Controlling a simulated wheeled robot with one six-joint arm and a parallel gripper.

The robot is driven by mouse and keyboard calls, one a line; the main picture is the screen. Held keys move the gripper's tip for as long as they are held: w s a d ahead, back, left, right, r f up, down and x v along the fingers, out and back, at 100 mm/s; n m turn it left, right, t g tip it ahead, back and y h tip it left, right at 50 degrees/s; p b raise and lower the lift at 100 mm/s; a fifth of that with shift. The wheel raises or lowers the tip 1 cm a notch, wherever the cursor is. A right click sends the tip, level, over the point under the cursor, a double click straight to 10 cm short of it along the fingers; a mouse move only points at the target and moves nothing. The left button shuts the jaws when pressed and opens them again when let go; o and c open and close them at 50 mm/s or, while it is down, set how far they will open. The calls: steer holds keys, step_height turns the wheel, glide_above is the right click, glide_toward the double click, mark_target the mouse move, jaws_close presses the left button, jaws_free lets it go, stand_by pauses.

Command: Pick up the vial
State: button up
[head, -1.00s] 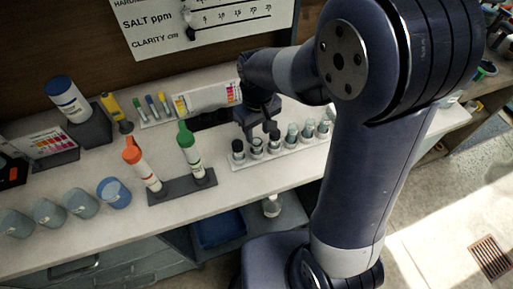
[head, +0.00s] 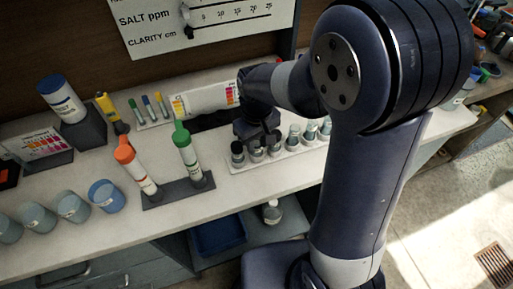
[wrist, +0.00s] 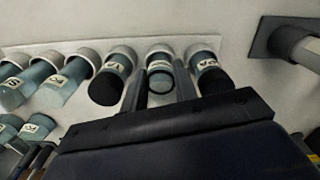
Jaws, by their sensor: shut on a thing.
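A row of several vials stands in a white rack (head: 262,165) on the counter; the rack also shows in the wrist view (wrist: 215,42). My gripper (head: 258,142) is down at the left part of the row. In the wrist view its two fingers (wrist: 160,90) are shut on one vial (wrist: 160,72), the second from the right there. That vial is still in its rack place. A dark-topped vial (wrist: 212,78) stands close on one side, and another dark-topped vial (wrist: 106,86) on the other. My gripper partly hides the held vial in the head view.
A dark stand with orange-topped and green-topped tubes (head: 188,152) is left of the rack. Several blue-grey cups (head: 72,206) line the counter's front edge. A test-colour chart (head: 197,100) stands behind. The front counter strip below the rack is clear.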

steer(key=shift+c, duration=0.6)
steer(key=shift+r, duration=0.15)
step_height(320, 180, up, 10)
steer(key=shift+b, duration=0.3)
